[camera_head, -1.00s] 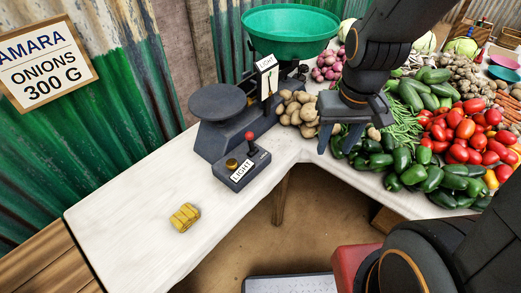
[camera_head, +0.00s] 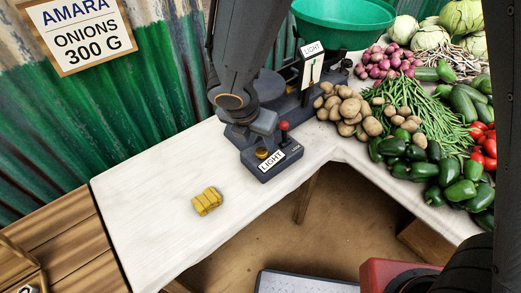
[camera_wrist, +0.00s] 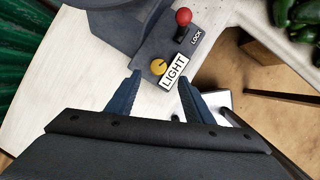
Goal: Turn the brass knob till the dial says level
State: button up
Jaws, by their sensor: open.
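The brass knob (camera_head: 262,153) sits on top of a dark control box (camera_head: 283,166) at the front of the balance; it also shows in the wrist view (camera_wrist: 158,67). The box's white label (camera_head: 271,161) reads LIGHT. The upright dial (camera_head: 312,68) also reads LIGHT at its top. A red-topped lever (camera_wrist: 183,17) marked LOCK stands beside the knob. My gripper (camera_wrist: 159,79) is open and empty, its fingertips close to the knob, one on each side in the wrist view. Whether they touch it I cannot tell. My arm hides much of the balance's dark pan in the head view.
Yellow stacked weights (camera_head: 207,201) lie on the white counter (camera_head: 150,205) at left, with bare counter around them. The green pan (camera_head: 335,22) is behind the dial. Potatoes (camera_head: 345,108), beans and green peppers (camera_head: 440,170) crowd the right.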

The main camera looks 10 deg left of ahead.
aim_at(261, 151)
jog(key=b+x, duration=0.1)
jog(key=x, duration=0.6)
jog(key=shift+w+a+f, duration=0.15)
jog(key=shift+f, duration=0.25)
jog(key=c, duration=1)
